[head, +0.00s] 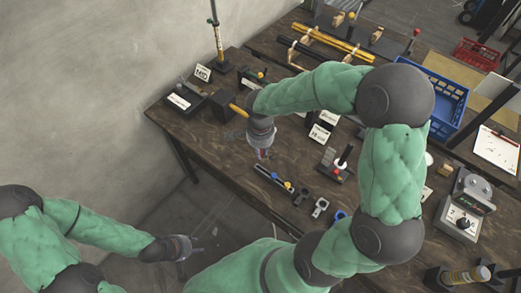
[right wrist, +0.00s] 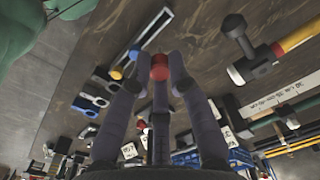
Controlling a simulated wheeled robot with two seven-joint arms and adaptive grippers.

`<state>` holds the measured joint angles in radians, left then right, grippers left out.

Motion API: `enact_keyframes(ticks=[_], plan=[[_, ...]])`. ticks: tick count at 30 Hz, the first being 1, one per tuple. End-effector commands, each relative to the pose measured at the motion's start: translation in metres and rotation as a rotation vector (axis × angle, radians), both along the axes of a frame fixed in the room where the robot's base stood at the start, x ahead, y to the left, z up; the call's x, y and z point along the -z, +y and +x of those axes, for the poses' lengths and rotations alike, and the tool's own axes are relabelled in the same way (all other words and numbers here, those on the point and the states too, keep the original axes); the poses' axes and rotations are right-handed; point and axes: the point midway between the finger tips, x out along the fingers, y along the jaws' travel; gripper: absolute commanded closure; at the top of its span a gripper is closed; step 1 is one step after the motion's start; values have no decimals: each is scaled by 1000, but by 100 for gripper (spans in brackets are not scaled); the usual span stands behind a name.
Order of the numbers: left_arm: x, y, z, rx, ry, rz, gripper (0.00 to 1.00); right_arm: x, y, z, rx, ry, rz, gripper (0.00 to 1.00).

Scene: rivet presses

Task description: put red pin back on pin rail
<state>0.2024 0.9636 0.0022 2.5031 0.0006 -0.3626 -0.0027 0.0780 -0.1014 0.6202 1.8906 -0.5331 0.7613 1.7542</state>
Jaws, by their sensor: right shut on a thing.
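My right gripper (head: 263,154) is over the dark wooden table, fingers pointing down. In the right wrist view its fingers (right wrist: 158,72) are shut on the red pin (right wrist: 159,66), whose red head shows between the fingertips. The pin rail (head: 272,178), a dark bar with a blue and a yellow pin on it, lies on the table just below the right gripper in the head view. It also shows in the right wrist view (right wrist: 150,38), beyond the fingertips. The red pin appears apart from the rail. My left gripper (head: 184,247) is off the table; its fingers are too small to read.
A hammer-like tool with a yellow handle (head: 238,109) lies left of the right gripper. Metal brackets (head: 320,207) lie right of the rail. A small stand with a red-topped pin (head: 344,158) is further right. A blue crate (head: 447,92) stands behind my right arm.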

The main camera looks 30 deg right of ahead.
Motion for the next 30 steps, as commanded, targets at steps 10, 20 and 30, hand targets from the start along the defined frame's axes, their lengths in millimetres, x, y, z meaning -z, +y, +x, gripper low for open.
enact_keyframes(ticks=[10, 20, 30], plan=[[26, 0, 0, 0, 1, 0, 60, 29, 0, 0, 1, 0, 0, 97], [48, 0, 0, 0, 1, 0, 60, 54, 0, 0, 1, 0, 1, 97], [51, 0, 0, 0, 1, 0, 60, 57, 0, 0, 1, 0, 0, 97]])
